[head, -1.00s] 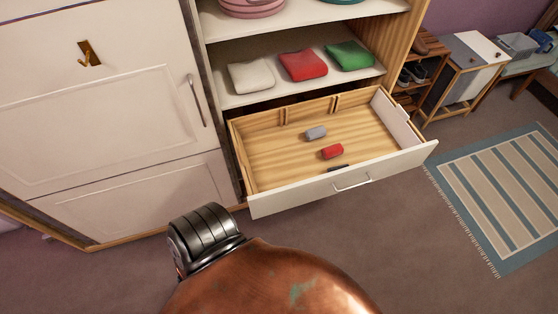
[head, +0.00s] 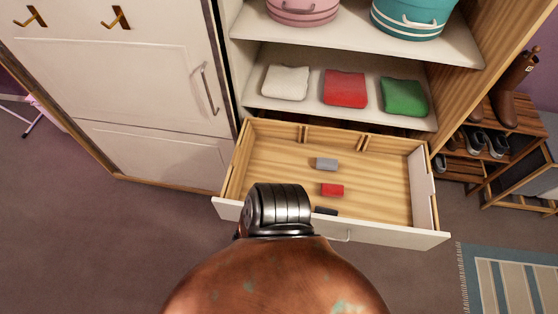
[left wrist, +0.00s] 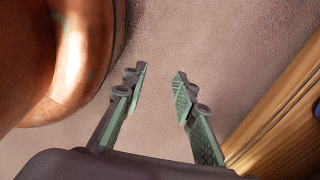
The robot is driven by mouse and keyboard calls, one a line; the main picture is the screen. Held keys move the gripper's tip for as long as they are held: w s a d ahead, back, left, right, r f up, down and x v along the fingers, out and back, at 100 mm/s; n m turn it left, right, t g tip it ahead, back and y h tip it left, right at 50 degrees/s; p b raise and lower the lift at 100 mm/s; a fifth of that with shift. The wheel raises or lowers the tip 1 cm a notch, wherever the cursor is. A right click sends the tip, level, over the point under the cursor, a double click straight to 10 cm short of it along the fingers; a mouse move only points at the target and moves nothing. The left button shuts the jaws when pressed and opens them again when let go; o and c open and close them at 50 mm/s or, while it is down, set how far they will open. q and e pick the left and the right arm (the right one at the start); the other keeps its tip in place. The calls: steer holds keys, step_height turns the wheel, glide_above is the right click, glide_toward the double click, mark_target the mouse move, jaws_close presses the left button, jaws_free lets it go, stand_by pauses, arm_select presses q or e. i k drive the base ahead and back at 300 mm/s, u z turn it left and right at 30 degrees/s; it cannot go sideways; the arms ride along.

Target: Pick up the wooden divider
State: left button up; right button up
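The open drawer (head: 225,206) shows in the head view, with a light wooden floor. Thin wooden pieces (head: 335,139) stand along its back wall; I cannot tell whether one is a loose divider. A grey block (head: 326,164), a red block (head: 332,190) and a dark item (head: 326,211) lie in the drawer. My left gripper (left wrist: 159,72) shows in the left wrist view, open and empty above the carpet, its fingers well apart. It is not visible in the head view. My right gripper is in neither view.
Above the drawer, a shelf (head: 310,112) holds folded white, red and green cloths. A closed white cabinet door (head: 135,90) is at left, a shoe rack (head: 480,165) at right. A wooden edge (left wrist: 285,115) lies right of my left gripper. Carpet (head: 90,240) is clear at left.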

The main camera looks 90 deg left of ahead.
mark_target(242, 155)
steer(key=i, duration=0.4)
steer(key=u, duration=3.25)
steer(key=i, duration=0.5)
